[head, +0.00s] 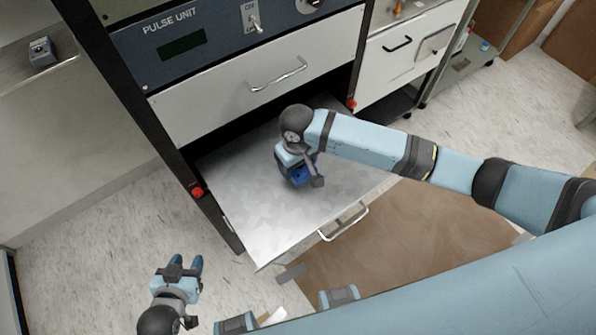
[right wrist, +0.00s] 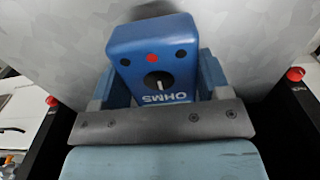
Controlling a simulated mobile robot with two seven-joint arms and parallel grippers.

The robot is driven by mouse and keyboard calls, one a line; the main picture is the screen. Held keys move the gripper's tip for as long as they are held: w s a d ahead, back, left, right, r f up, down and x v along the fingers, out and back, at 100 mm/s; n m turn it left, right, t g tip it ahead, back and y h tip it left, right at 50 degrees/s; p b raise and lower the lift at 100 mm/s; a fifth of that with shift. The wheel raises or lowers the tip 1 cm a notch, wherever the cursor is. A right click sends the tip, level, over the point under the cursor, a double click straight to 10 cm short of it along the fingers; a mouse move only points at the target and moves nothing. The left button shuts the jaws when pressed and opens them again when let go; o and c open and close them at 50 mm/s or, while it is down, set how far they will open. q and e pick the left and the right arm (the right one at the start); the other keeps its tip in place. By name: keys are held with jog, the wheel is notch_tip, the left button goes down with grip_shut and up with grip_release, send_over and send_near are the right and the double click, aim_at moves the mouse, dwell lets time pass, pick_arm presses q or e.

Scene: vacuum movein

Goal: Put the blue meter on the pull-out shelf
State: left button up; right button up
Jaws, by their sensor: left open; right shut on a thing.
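The blue meter (right wrist: 152,58), marked OHMS with a dial and a red button, is between the fingers of my right gripper (right wrist: 155,90) in the right wrist view. In the head view the blue meter (head: 299,176) shows only partly under my right gripper (head: 302,172), over the pull-out shelf (head: 240,170). The shelf is a pale metal surface pulled out of the rack, with a front handle (head: 343,222). I cannot tell whether the meter touches it. My left gripper (head: 183,268) is open and empty, over the floor at the lower left.
A white drawer (head: 260,85) and the pulse unit panel (head: 200,40) are above the shelf. Red knobs (head: 197,192) mark the rack posts. A brown mat (head: 400,240) lies on the floor in front. The shelf's left and front areas are clear.

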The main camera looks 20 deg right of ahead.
notch_tip(320, 180, down, 5)
jog(key=shift+r, duration=0.2)
jog(key=shift+f, duration=0.1)
jog(key=o, duration=1)
jog(key=shift+o, duration=0.2)
jog(key=shift+r, duration=0.2)
notch_tip(320, 180, up, 12)
jog(key=shift+f, duration=0.1)
